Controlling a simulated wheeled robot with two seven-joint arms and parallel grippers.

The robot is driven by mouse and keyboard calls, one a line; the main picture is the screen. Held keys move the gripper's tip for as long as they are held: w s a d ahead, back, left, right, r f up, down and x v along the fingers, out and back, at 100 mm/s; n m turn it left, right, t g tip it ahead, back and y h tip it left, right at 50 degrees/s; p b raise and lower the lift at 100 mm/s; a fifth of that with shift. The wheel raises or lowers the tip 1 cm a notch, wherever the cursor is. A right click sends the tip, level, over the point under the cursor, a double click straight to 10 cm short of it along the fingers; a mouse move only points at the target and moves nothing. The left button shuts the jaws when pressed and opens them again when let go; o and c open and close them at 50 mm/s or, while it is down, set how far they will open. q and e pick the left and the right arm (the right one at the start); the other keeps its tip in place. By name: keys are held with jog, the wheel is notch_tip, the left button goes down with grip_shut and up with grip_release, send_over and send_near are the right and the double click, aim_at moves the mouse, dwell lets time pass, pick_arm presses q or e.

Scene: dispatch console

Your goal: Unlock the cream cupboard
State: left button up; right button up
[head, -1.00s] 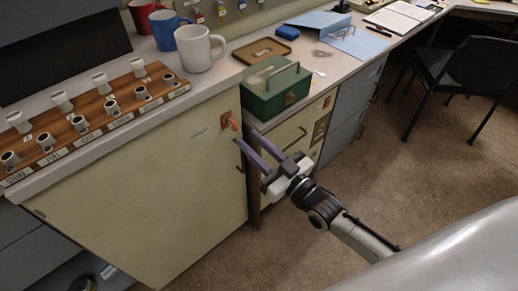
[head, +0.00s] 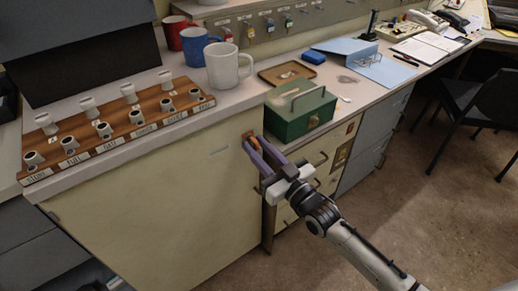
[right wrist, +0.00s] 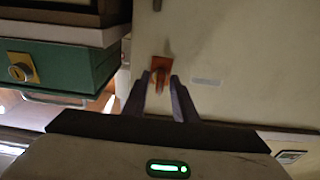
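The cream cupboard (head: 160,205) stands under the left part of the counter, its door closed. Near the upper right corner of its door is a brown-orange lock plate (head: 248,135), with an orange key (head: 256,145) sticking out of it. My right gripper (head: 257,143) is at the key, its two purple-grey fingers apart on either side of it. In the right wrist view the lock plate (right wrist: 161,64) and key (right wrist: 160,81) show between the open fingertips. I cannot tell whether a finger touches the key. My left gripper is not in view.
A green cash box (head: 300,113) stands on the counter, right of the cupboard. A white mug (head: 225,68) and a wooden switch panel (head: 115,128) are above the cupboard. Drawers (head: 318,160) adjoin it on the right. The floor (head: 400,215) in front is clear.

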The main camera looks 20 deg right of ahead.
grip_shut()
jog(key=shift+r+m+p, duration=0.1)
jog(key=shift+m+p, duration=0.2)
jog(key=shift+m, duration=0.5)
jog(key=shift+a+m+h, duration=0.1)
jog(key=shift+m+h, duration=0.3)
jog(key=shift+m, duration=0.6)
